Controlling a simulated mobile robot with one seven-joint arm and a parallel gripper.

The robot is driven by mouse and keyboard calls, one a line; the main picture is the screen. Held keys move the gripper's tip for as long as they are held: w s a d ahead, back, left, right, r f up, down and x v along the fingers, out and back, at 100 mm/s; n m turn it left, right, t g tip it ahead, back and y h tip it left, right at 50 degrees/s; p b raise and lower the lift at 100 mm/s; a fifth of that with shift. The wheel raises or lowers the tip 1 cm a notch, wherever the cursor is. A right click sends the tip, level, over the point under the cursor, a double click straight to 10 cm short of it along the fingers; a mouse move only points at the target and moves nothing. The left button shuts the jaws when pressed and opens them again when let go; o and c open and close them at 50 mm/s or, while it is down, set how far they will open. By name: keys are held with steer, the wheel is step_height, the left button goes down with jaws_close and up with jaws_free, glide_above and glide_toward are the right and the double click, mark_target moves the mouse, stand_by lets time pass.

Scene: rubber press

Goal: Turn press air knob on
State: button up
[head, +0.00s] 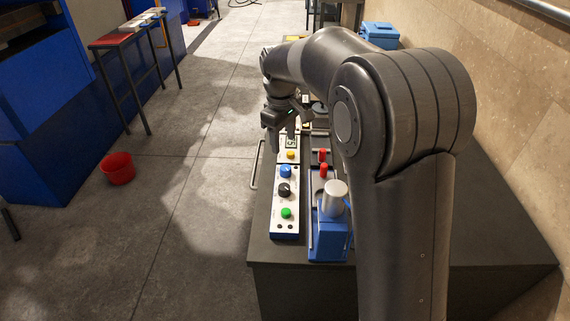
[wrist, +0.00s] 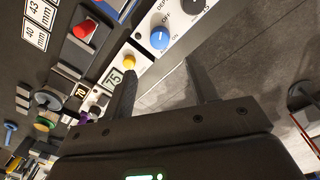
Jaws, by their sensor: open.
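The blue knob (head: 285,171) sits on the white face of a long narrow control panel (head: 275,227) at the bench's left edge. In the wrist view the blue knob (wrist: 159,38) has "OFF" printed beside it; other lettering around it is too small to read surely. A light mark shows on the knob, but I cannot tell its setting. My gripper (wrist: 160,70) is open and empty, with the knob beyond the fingertips and roughly between them, apart from both. In the head view my gripper (head: 277,135) hangs near the panel's far end, beyond the knob.
On the panel, a black knob (head: 284,189) and green button (head: 286,212) are nearer than the blue knob; a yellow button (head: 291,155) is beyond it. A blue press (head: 330,232) with red parts stands right of it.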

mark_target(285, 167)
steer(key=f, duration=1)
steer(key=shift+w+d, duration=0.2)
steer(key=shift+d, duration=0.05)
steer(key=shift+c, duration=0.2)
steer(key=c, duration=0.9)
